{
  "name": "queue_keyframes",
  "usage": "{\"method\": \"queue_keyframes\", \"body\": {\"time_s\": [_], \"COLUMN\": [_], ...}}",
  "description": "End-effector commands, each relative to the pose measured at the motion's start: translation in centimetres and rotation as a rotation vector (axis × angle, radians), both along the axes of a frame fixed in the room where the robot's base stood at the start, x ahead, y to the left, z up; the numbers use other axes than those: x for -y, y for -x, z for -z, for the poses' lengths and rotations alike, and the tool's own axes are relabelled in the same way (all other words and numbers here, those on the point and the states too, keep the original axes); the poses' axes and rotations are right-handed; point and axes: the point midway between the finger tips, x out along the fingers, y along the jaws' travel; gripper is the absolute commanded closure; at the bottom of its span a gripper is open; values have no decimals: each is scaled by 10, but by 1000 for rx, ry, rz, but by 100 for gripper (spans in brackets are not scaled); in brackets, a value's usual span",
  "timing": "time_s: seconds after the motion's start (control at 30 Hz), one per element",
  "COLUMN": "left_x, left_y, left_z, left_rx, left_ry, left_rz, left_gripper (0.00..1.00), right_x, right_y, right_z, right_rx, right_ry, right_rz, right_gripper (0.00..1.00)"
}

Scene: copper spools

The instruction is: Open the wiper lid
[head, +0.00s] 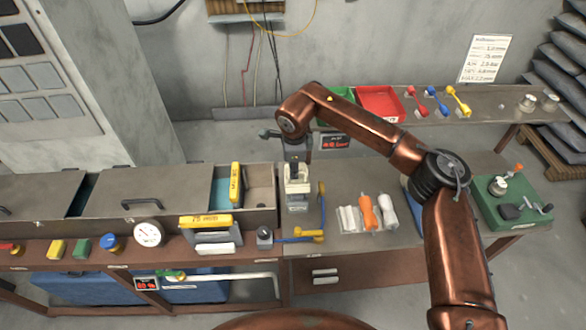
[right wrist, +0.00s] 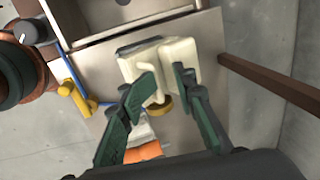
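The cream box-like thing, which I take to be the wiper (head: 297,171), sits on the workbench near its left part in the head view. Its top looks cream and its lower body grey. In the right wrist view the cream wiper (right wrist: 180,50) fills the upper middle, with a thin cream part and a brass-coloured round piece (right wrist: 158,108) below it. My right gripper (right wrist: 164,78) is right over the wiper, its two green fingers apart with a gap between them. I cannot tell whether a finger touches it. My right gripper is mostly dark in the head view (head: 296,150). My left gripper is out of view.
Blue and yellow-handled tools (head: 300,236) lie close in front. A grey sliding-lid bin (head: 150,200) is at left, a green box (head: 512,203) at right. Red and green trays (head: 380,103) stand behind.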

Motion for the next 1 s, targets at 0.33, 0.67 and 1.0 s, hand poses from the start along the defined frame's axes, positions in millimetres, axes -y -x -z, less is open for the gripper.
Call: {"method": "queue_keyframes", "body": {"time_s": [0.33, 0.67, 1.0], "left_x": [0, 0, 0], "left_y": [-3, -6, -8], "left_z": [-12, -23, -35], "left_rx": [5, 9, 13], "left_ry": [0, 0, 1], "left_rz": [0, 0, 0], "left_gripper": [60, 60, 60], "right_x": [0, -1, -1], "right_y": [-6, -12, -18], "right_z": [-27, -48, -70], "right_rx": [2, 2, 2], "right_ry": [-1, -1, -2], "right_rz": [1, 1, -1], "right_gripper": [76, 76, 76]}}
